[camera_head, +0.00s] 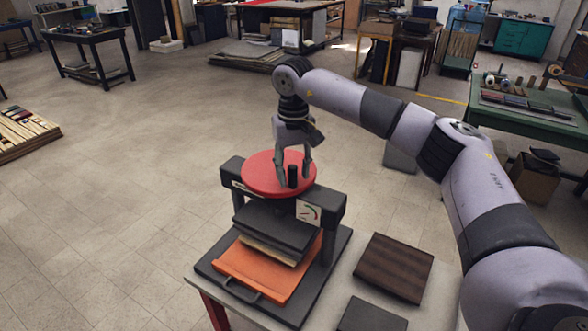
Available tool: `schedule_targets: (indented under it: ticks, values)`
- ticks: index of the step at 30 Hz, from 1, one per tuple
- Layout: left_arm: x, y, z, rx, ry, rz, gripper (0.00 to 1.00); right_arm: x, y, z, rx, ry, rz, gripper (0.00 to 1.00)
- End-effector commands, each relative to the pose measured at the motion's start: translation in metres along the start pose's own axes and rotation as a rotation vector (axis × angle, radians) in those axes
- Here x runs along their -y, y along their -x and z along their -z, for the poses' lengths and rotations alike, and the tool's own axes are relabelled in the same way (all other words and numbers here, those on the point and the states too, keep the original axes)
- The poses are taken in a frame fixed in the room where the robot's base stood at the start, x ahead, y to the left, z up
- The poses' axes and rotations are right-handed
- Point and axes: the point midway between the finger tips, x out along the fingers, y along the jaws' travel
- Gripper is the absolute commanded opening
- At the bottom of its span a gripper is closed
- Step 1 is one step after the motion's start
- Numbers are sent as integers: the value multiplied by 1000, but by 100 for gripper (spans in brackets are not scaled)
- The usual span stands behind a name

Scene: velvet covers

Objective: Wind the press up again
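The press stands on a light-topped table, with a dark frame (335,208) and a red round wheel (258,172) on top. A short black handle (292,176) stands upright on the wheel near its front right edge. My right gripper (293,176) points down over the wheel, its two fingers apart on either side of the handle. I cannot tell whether the fingers touch it. A dark plate (275,228) sits under the frame above a pale layered stack and an orange board (262,270) with a dark pull. A small dial (308,212) is on the frame's front. My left gripper is not in view.
A brown wooden board (395,267) and a dark flat piece (371,316) lie on the table (345,290) right of the press. A green workbench (530,118) stands at the right. The floor left of the press is clear.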

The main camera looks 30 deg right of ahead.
Motion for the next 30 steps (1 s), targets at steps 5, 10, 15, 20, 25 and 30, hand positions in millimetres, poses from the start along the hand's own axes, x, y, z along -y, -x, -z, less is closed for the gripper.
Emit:
schedule_targets:
  ticks: [5, 10, 15, 20, 25, 30]
  values:
    - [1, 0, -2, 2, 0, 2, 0, 1, 8, 0, -1, 1, 1, 40]
    - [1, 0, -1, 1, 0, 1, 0, 1, 39, 1, -5, 1, 1, 40]
    - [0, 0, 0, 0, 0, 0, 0, 1, 76, 0, -4, 0, 2, 40]
    - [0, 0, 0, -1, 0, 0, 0, 0, 103, 0, -2, -1, 1, 40]
    - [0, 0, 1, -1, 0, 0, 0, 0, 118, 0, -1, 0, 0, 40]
    - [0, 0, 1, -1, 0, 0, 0, 0, 120, 0, 0, 0, -1, 40]
